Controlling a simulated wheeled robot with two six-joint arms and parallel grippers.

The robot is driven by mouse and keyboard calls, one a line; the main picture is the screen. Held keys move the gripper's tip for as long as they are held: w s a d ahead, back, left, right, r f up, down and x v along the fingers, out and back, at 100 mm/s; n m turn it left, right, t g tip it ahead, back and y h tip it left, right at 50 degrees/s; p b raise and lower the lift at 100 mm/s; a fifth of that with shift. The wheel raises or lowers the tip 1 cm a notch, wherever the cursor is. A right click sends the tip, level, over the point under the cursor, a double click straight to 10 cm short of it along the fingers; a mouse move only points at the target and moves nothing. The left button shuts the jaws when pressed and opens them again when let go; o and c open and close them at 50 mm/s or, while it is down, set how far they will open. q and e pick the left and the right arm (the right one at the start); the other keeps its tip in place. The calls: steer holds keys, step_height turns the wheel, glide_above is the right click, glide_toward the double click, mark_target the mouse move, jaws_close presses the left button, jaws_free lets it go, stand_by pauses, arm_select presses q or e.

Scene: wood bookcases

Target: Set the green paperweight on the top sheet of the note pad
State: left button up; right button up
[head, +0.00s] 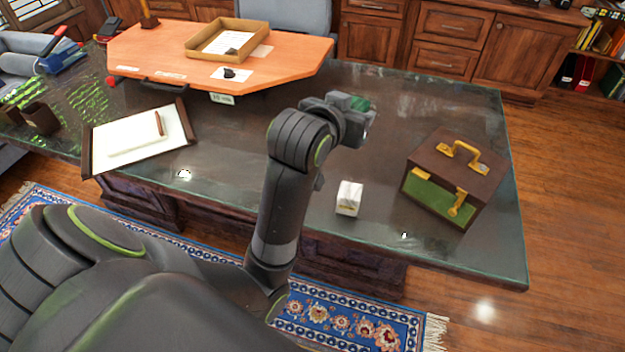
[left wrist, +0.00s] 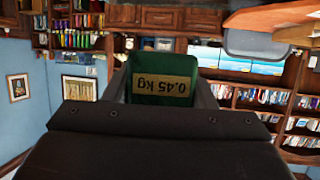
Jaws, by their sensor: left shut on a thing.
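My left gripper (head: 347,112) is shut on the green paperweight (head: 358,102), above the dark desk right of its middle. In the left wrist view the green paperweight (left wrist: 160,72) sits between the fingers and its yellow label reads 0.45 kg upside down. What looks like the note pad (head: 128,147) is a thin white pad lying on a white sheet at the desk's left, well apart from the gripper. A small brown stick (head: 159,123) lies at its right end. My right gripper is not in view.
A small white block (head: 349,198) and a brown and green case with a gold handle (head: 455,175) stand on the desk's right. A raised orange board (head: 150,55) with a tray (head: 192,46) is at the back. Dark glossy desk (head: 235,135) lies clear between pad and arm.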

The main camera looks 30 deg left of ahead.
arm_select(q)
steer(key=a+f+n+y, duration=0.1)
steer(key=a+f, duration=0.4)
steer(key=f, duration=0.4)
steer(key=a+f, duration=0.6)
steer(key=f, duration=0.3)
steer(key=shift+n+y, duration=0.4)
steer(key=shift+f, duration=0.1)
step_height(320, 180, down, 5)
steer(key=shift+r, duration=0.1)
step_height(320, 180, down, 5)
steer(key=shift+r, duration=0.15)
